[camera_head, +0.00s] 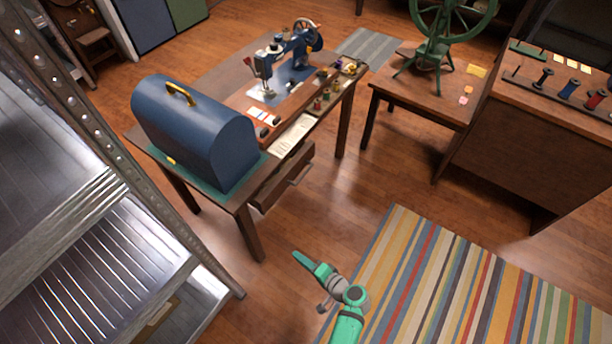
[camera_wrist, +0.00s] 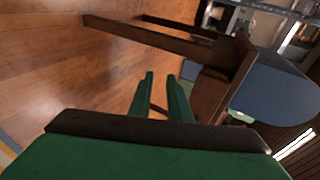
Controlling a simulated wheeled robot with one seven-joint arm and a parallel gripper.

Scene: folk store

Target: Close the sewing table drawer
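The wooden sewing table (camera_head: 250,232) stands left of centre in the head view. Its drawer (camera_head: 272,188) is pulled out from the long side facing the striped rug, with a handle on its front. My green gripper (camera_head: 308,266) is low over the floor in front of the drawer, apart from it in the head view. In the wrist view, my two green fingers (camera_wrist: 160,80) are spread with a gap and nothing is clearly held between them. A brown wooden panel, seemingly the drawer front (camera_wrist: 222,82), shows just right of the fingers.
A blue domed case (camera_head: 195,130) and a sewing machine (camera_head: 285,62) stand on the table. A metal shelf (camera_head: 100,235) is at left. A spinning wheel (camera_head: 440,35) stands on a small table behind. A striped rug (camera_head: 450,280) lies at right; the floor before the drawer is clear.

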